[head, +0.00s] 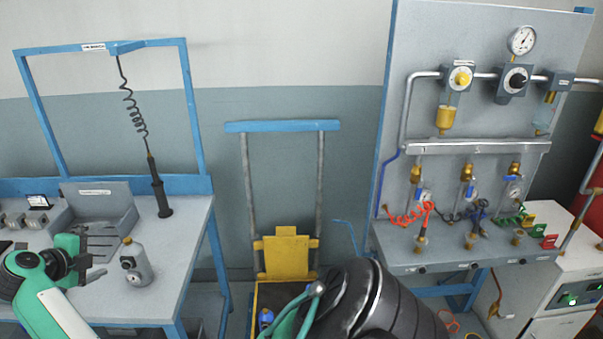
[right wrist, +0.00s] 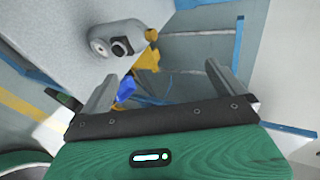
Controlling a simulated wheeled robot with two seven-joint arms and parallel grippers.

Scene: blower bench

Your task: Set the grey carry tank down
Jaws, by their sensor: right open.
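The grey carry tank (head: 137,266) stands upright on the left bench top, near its front, with a tan cap and a dark round fitting on its side. In the right wrist view the tank (right wrist: 122,38) shows beyond the fingers, on the grey bench surface. My right gripper (head: 110,252) is just left of the tank in the head view. Its two fingers are spread, and in the right wrist view the gap between the fingertips (right wrist: 160,78) holds nothing. The tank is apart from the fingers. My left gripper is not in view.
The left bench (head: 185,265) has a grey bin (head: 98,205) and a black hanging tool (head: 160,190) behind the tank. A yellow cart (head: 285,256) with a blue handle stands right of the bench. A gauge panel (head: 480,110) is at the right. Bench top right of the tank is clear.

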